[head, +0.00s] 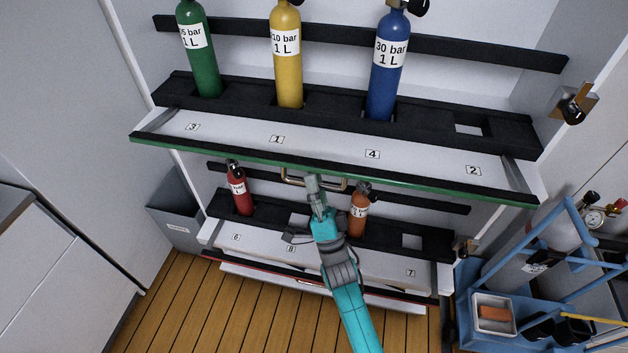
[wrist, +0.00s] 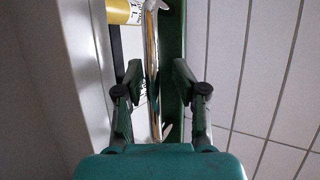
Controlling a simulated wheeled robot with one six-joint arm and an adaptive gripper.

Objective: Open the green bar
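The green bar (head: 330,174) is the long green front edge of the upper drawer-like shelf, which sticks out from the cabinet. In the wrist view the bar (wrist: 172,40) runs top to bottom. A metal handle (head: 333,185) is fixed below the bar; it also shows in the wrist view (wrist: 152,60). My gripper (head: 312,182) is at the left part of the handle. In the wrist view my gripper (wrist: 155,85) has its two fingers apart, with the handle between them. I cannot tell whether either finger touches it.
Green (head: 202,60), yellow (head: 286,60) and blue (head: 388,70) cylinders stand in the upper rack. Red (head: 238,188) and orange (head: 358,210) cylinders stand below. A blue cart (head: 470,300) is at right. The wooden floor (head: 190,310) is clear at lower left.

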